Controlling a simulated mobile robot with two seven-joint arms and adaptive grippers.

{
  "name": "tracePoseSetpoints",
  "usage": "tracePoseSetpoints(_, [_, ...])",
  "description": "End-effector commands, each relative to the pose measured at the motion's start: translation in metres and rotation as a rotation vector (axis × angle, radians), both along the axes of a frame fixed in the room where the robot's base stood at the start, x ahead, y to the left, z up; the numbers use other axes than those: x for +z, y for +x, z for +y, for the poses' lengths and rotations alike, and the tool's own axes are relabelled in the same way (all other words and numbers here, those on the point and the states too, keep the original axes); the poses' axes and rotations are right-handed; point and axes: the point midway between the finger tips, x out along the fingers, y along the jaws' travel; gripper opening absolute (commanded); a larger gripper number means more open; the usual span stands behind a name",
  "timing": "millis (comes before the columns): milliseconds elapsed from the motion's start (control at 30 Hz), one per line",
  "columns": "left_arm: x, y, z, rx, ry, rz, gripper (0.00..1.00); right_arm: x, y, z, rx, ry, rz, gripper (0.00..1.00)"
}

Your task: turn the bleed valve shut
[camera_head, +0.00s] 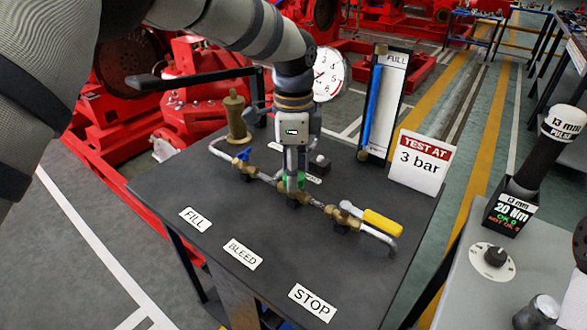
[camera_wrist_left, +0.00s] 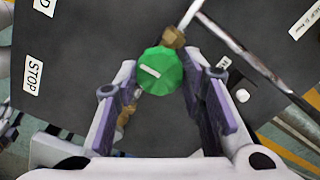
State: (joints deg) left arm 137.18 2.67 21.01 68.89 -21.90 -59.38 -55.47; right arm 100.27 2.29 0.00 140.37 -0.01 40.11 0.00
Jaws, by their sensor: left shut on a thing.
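The bleed valve is a green faceted knob (camera_wrist_left: 160,71) with a white mark on top, on a brass body (camera_wrist_left: 173,38) in the pipe line. In the head view only a little green (camera_head: 301,181) shows beside my fingers. My left gripper (camera_head: 292,184) points down over the knob from above. In the left wrist view its two purple-padded fingers stand on either side of the knob, and it is shut on it. The BLEED label (camera_head: 243,254) lies on the dark bench top in front. My right gripper is not in view.
A blue-handled valve (camera_head: 243,155) is left of my gripper and a yellow-handled valve (camera_head: 382,222) is right of it on the same pipe. A gauge (camera_head: 328,74), a blue level tube (camera_head: 374,106) and a TEST AT 3 bar sign (camera_head: 420,161) stand behind. The front bench top is clear apart from labels.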

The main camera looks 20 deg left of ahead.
Motion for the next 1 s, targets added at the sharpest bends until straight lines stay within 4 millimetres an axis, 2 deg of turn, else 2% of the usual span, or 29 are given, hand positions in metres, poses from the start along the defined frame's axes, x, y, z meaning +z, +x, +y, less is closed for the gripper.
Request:
tracePoseSetpoints(33, [-0.001, 0.000, 0.000, -0.002, 0.000, 0.001, 0.09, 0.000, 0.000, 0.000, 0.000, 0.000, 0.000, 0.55])
tracePoseSetpoints(67, [-0.001, 0.000, 0.000, -0.002, 0.000, 0.001, 0.41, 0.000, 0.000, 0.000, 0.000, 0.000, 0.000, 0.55])
tracePoseSetpoints(133, [-0.001, 0.000, 0.000, -0.002, 0.000, 0.001, 0.57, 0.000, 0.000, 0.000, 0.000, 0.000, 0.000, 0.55])
tracePoseSetpoints(467, [0.003, 0.000, 0.000, 0.000, 0.000, -0.001, 0.57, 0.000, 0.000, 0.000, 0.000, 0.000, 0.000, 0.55])
tracePoseSetpoints(567, [0.020, 0.001, 0.000, -0.001, 0.000, -0.003, 0.57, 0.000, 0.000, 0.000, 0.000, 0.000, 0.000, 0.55])
tracePoseSetpoints(800, [0.085, 0.001, 0.000, 0.000, 0.000, -0.004, 0.57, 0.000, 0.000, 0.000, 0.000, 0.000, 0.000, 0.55])
tracePoseSetpoints(1000, [0.116, 0.000, 0.000, -0.001, -0.001, -0.001, 0.57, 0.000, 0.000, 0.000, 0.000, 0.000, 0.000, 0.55])
